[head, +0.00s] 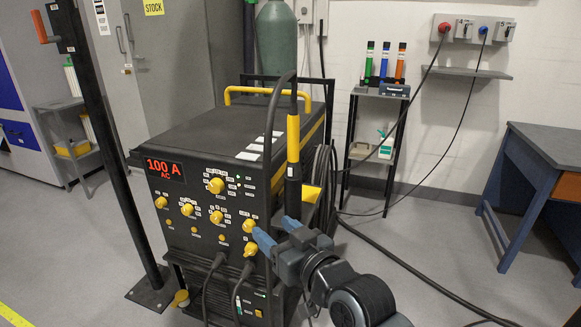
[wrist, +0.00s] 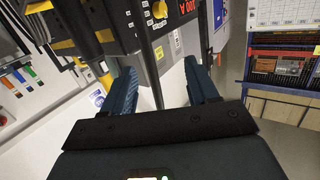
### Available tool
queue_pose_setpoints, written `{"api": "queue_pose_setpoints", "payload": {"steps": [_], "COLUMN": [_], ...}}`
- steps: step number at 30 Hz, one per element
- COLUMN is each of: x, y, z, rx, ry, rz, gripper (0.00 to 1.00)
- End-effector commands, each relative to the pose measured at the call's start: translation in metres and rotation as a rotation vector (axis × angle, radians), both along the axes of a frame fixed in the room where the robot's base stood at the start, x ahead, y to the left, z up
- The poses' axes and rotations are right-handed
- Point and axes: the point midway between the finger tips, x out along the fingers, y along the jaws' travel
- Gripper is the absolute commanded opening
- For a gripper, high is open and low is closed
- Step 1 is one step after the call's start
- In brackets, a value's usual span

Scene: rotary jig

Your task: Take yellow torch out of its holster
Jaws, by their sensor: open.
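The yellow torch (head: 293,140) stands upright at the front right corner of the black welding machine (head: 225,128). A dark cable loops over from its top. Its lower end sits in a dark holster (head: 293,178), with a yellow plate beside it. My gripper (head: 277,231) is open and empty, below the torch and apart from it, near the machine's lower right front edge. Dark and yellow parts show at upper left there; I cannot tell which is the torch.
The machine's front has several yellow knobs and a red "100 A" display (head: 165,170). A black post (head: 112,150) stands at left. Cables lie on the floor; open floor lies between.

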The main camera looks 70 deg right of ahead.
Motion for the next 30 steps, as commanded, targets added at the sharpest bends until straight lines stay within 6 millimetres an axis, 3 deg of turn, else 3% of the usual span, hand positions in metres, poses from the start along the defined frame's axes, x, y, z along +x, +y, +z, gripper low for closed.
{"api": "queue_pose_setpoints", "payload": {"steps": [1,3,6,10,17,30], "x": [0.008,0.013,0.016,0.014,0.013,0.052], "y": [-0.029,-0.062,-0.103,-0.142,-0.17,-0.202], "z": [0.016,0.033,0.057,0.082,0.1,0.1], "rx": [-0.018,-0.035,-0.06,-0.089,-0.107,-0.107], "ry": [-0.018,-0.03,-0.039,-0.043,-0.041,-0.041], "rz": [-0.036,-0.071,-0.112,-0.147,-0.168,-0.167], "gripper": [0.59,0.59,0.59,0.59,0.59,0.59]}}
